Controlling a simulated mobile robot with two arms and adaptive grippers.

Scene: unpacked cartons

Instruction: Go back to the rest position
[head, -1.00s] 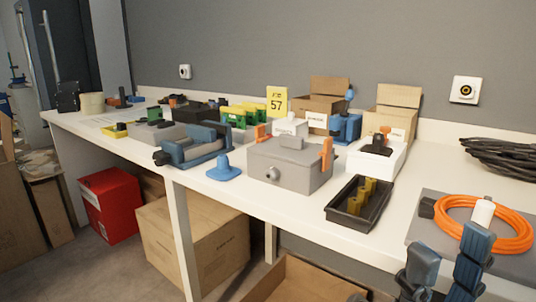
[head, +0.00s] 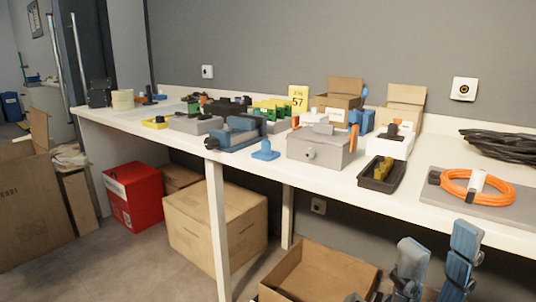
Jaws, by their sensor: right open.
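My right gripper (head: 439,242) shows at the bottom right, in front of the table's front edge. Its two blue-grey fingers point up and stand apart, with nothing between them. The orange cable coil (head: 503,203) with a white wrap lies on a grey mat (head: 440,199) on the table, above and beyond the gripper, with a visible gap to it. My left gripper is not in view.
The white table (head: 335,184) holds a grey metal box (head: 316,151), a black tray (head: 376,184), a blue vise (head: 236,137) and small cartons (head: 338,92). Below are an open carton (head: 318,277), a closed carton (head: 215,230) and a red box (head: 133,196).

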